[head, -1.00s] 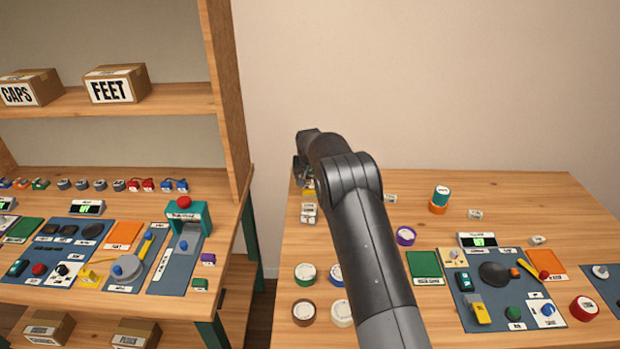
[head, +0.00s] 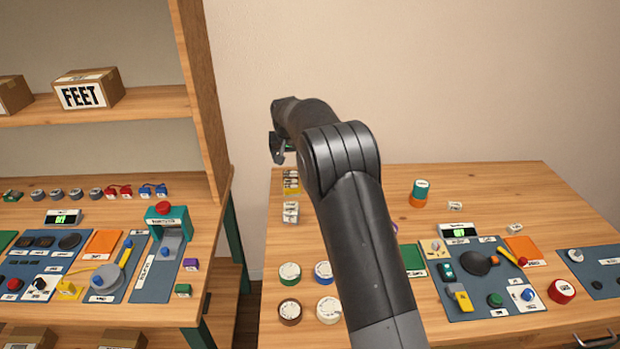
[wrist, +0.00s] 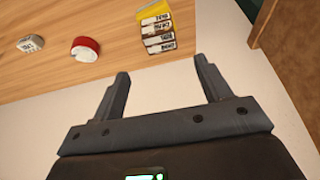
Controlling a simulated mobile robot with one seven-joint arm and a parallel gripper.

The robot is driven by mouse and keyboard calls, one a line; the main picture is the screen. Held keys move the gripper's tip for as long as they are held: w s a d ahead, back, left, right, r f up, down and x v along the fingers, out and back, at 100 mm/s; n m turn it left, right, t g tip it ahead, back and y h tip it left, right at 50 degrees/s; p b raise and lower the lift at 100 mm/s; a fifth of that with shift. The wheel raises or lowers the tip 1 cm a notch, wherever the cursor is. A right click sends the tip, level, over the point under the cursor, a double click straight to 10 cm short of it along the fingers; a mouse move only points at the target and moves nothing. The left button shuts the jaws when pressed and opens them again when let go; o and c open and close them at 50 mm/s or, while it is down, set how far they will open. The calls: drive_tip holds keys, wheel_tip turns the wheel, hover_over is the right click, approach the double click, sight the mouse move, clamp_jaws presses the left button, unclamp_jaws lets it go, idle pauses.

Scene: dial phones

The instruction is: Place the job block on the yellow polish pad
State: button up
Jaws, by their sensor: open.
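My gripper (head: 278,150) is at the far left corner of the right table, raised at its back edge. In the wrist view my gripper (wrist: 162,68) is open, with nothing between its fingers. Just beyond the fingertips is a stack of labelled pieces with a yellow part (wrist: 155,27); it also shows in the head view (head: 291,182). Their print is too small to read, so I cannot tell whether one is the job block or whether the yellow part is the polish pad.
A red-and-white round piece (wrist: 85,48) and a grey labelled piece (wrist: 30,43) lie left of the stack in the wrist view. Lidded tins (head: 290,273) stand nearer on the right table (head: 300,245). A left bench holds panels and a teal press (head: 167,213).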

drive_tip(key=s+d+r, duration=0.6)
drive_tip(key=s+r, duration=0.3)
drive_tip(key=s, duration=0.2)
drive_tip(key=s+d+r, duration=0.5)
drive_tip(key=s+r, duration=0.4)
drive_tip(key=s, duration=0.2)
drive_tip(key=s+d+f, duration=0.2)
drive_tip(key=s+d, duration=0.1)
drive_tip(key=s, duration=1.2)
drive_tip(key=s+d+f+t, duration=0.1)
drive_tip(key=s+d+f, duration=0.1)
drive_tip(key=s, duration=1.3)
drive_tip(key=shift+s+d+f, duration=0.2)
drive_tip(key=shift+s+d, duration=0.05)
drive_tip(key=shift+d, duration=0.25)
